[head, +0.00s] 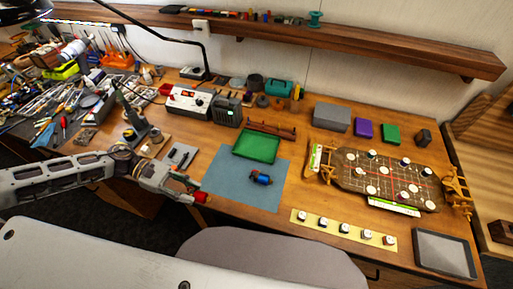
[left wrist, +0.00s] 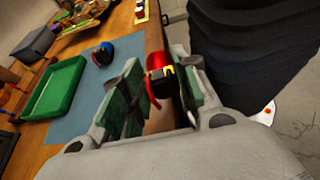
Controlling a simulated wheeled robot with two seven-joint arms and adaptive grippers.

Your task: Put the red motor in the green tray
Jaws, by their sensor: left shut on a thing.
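The red motor (head: 201,197) is at the tip of my left gripper (head: 188,194), near the table's front edge. In the left wrist view the red motor (left wrist: 157,66), with a black and yellow end and a red wire, sits between the two fingers of the left gripper (left wrist: 150,95). The gripper is shut on it. The green tray (head: 257,146) lies empty at the back of a blue mat (head: 228,178), to the right of and behind the gripper. The tray also shows at left in the left wrist view (left wrist: 58,88). My right gripper is not in view.
A blue motor (head: 261,178) lies on the mat in front of the tray; it also shows in the left wrist view (left wrist: 103,53). A brown rack (head: 272,129) stands behind the tray. A yellow strip (head: 320,228) with several small parts lies at right.

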